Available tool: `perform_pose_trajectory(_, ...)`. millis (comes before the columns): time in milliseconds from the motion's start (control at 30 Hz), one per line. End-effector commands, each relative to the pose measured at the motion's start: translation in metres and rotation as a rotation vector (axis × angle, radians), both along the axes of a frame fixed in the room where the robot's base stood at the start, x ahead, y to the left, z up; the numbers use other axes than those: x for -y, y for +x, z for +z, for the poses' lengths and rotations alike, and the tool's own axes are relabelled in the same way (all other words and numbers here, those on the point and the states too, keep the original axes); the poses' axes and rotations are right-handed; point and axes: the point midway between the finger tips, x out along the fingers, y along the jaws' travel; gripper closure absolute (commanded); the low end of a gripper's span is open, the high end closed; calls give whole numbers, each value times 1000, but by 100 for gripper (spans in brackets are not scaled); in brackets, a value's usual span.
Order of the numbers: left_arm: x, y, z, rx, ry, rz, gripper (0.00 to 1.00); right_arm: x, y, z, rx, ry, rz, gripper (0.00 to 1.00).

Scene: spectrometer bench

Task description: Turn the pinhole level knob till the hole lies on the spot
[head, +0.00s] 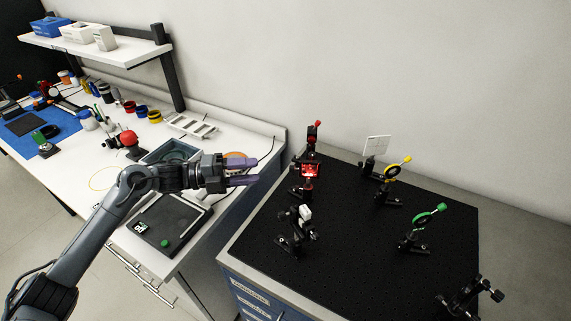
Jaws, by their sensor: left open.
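My left gripper (248,171) reaches in from the left with its two purple fingers apart and empty. It is above the right end of the white bench, short of the black breadboard (350,235). On the breadboard stand a mount with a yellow ring (391,172) and yellow knob, and one with a green ring (424,219) and green knob. A red-lit mount (309,171) stands at the back left. I cannot tell which part is the pinhole, and its hole and the spot are too small to make out. My right gripper is out of view.
A white card (376,146) stands behind the yellow ring. A mount with a white block (304,214) is at the breadboard's left, another mount (467,298) at its lower right. The white bench (92,165) holds trays and jars. The breadboard's middle is clear.

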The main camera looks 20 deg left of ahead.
Motion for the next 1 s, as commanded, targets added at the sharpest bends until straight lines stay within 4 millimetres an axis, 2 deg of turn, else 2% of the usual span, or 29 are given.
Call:
perform_pose_trajectory(300,46,26,0,1,-2,-2,56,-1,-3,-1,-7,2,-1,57)
perform_pose_trajectory(500,67,38,-1,0,-1,0,56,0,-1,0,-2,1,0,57)
perform_pose_trajectory(700,77,44,-2,1,1,1,56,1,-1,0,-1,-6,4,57)
perform_pose_trajectory(1000,78,45,-2,0,1,1,56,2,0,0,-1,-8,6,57)
